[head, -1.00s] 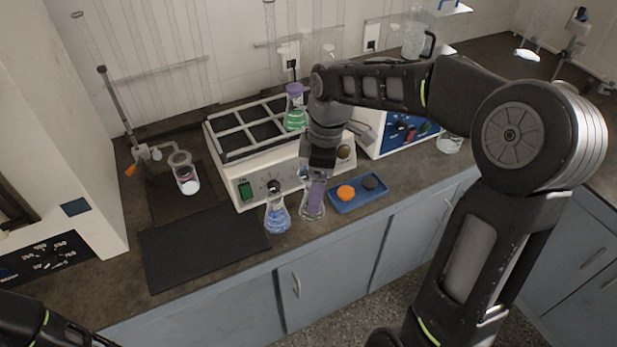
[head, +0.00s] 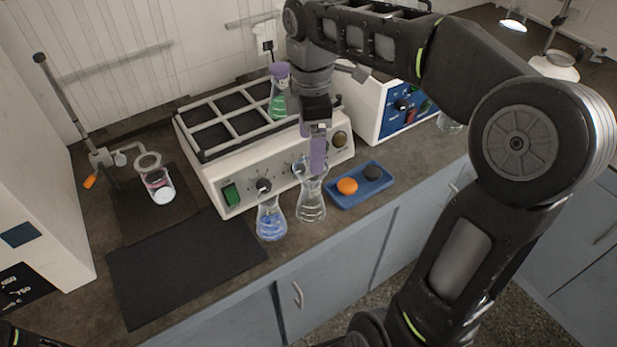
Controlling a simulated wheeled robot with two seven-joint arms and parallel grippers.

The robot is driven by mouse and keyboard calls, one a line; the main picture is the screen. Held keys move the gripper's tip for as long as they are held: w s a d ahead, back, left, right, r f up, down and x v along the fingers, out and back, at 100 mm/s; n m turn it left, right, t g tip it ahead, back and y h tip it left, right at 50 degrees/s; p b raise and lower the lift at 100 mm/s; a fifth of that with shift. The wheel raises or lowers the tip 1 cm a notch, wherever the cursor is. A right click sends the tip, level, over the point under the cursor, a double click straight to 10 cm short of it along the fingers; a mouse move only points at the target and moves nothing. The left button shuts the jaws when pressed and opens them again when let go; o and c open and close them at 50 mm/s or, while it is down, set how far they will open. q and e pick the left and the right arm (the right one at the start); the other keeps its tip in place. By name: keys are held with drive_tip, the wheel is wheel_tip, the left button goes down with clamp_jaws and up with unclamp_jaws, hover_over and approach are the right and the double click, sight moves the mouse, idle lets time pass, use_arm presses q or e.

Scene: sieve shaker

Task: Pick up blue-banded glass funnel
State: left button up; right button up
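A clear conical flask (head: 311,208) stands on the counter near its front edge, below my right gripper. A pale, bluish-rimmed flared glass piece (head: 302,170), which looks like the funnel, shows at the flask's mouth; its band is too small to make out surely. My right gripper (head: 318,168) points down, its purple finger overlapping this glass from behind or beside. I cannot tell whether the fingers touch it or are closed on it. My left gripper is out of view; only a bit of my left arm shows at the bottom left.
A blue-liquid flask (head: 271,222) stands close left of the clear flask. A blue tray (head: 350,194) with orange and dark round pieces lies to the right. The shaker (head: 215,180) stands behind, holding a green-liquid flask (head: 278,105). A black mat (head: 180,265) lies bare at left.

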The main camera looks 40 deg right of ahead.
sight(311, 181)
drive_tip(key=shift+f, duration=1.35)
drive_tip(key=shift+w+d+f+p, duration=0.1)
drive_tip(key=shift+f+p, duration=0.05)
drive_tip(key=shift+f, duration=1.15)
drive_tip(key=shift+w+f+p, duration=0.1)
drive_tip(key=shift+f+p, duration=0.05)
drive_tip(key=shift+f, duration=1.15)
drive_tip(key=c, duration=1.4)
